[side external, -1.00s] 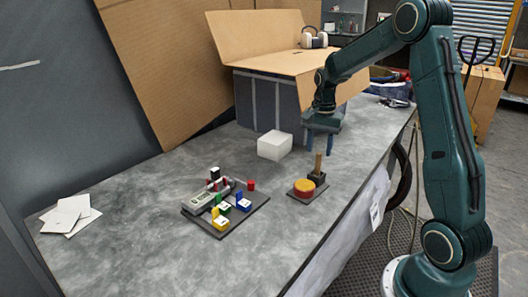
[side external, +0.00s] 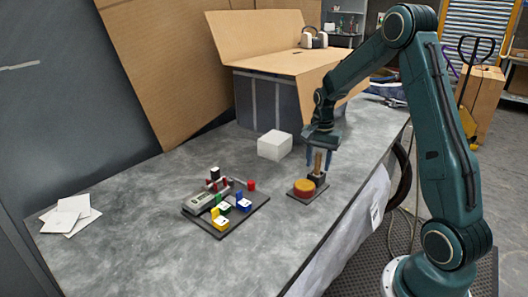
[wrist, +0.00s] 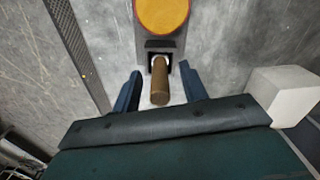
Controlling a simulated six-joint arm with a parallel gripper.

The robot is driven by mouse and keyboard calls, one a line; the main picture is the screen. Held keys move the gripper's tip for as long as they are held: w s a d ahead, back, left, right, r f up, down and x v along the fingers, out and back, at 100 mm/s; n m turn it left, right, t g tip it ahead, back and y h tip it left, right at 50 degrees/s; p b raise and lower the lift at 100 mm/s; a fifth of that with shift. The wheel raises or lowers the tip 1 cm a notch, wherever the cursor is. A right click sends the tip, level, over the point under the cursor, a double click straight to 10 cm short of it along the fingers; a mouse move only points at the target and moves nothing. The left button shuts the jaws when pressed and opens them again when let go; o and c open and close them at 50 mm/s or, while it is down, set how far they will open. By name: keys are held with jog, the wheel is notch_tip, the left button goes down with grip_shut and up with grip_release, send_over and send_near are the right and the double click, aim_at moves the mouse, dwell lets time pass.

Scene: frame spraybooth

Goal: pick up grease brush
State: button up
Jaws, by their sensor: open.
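The grease brush (side external: 318,162) stands upright with its wooden handle up in a black holder (side external: 317,179). In the wrist view its brown handle (wrist: 160,82) lies between the two blue fingers. My gripper (side external: 319,160) points down over the brush, with a finger on each side of the handle. It also shows in the wrist view (wrist: 160,90), open, with a gap on both sides of the handle. The brush's lower end is hidden in the holder.
An orange-yellow round tin (side external: 304,187) sits on the same small grey plate. A white block (side external: 275,145) stands left of my gripper. A board with coloured blocks (side external: 226,210) and white cards (side external: 70,215) lie further left. A large open cardboard box (side external: 275,62) stands behind.

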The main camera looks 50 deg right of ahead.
grip_shut()
jog(key=shift+r, duration=0.2)
notch_tip(320, 180, up, 20)
jog(key=shift+f, duration=0.15)
dwell(0.6)
dwell(0.5)
